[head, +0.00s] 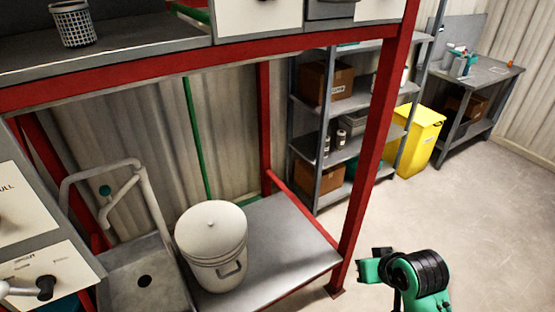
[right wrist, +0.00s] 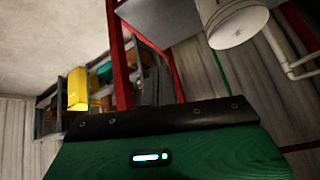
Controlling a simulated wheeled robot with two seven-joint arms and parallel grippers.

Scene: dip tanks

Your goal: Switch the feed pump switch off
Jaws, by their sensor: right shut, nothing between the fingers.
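No switch carries a readable feed pump label. At the left edge of the head view, a white control panel (head: 45,280) bears a dark knob (head: 46,287) with a pale lever beside it; its lettering is too small to read. Above it is another white panel (head: 22,210), whose lettering ends in "ULL". My right arm shows at the lower right of the head view, well away from these panels. My right gripper (right wrist: 165,122) fills the bottom of the right wrist view, dark and green; it is shut and empty, its fingertips not clearly shown. My left gripper is out of view.
A red frame (head: 366,150) stands between my right arm and the left panels. A white lidded bucket (head: 212,245) stands on its low grey shelf, beside a grey sink. A wire basket (head: 73,24) stands on the upper deck. A yellow bin (head: 418,140) stands behind; the right floor is clear.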

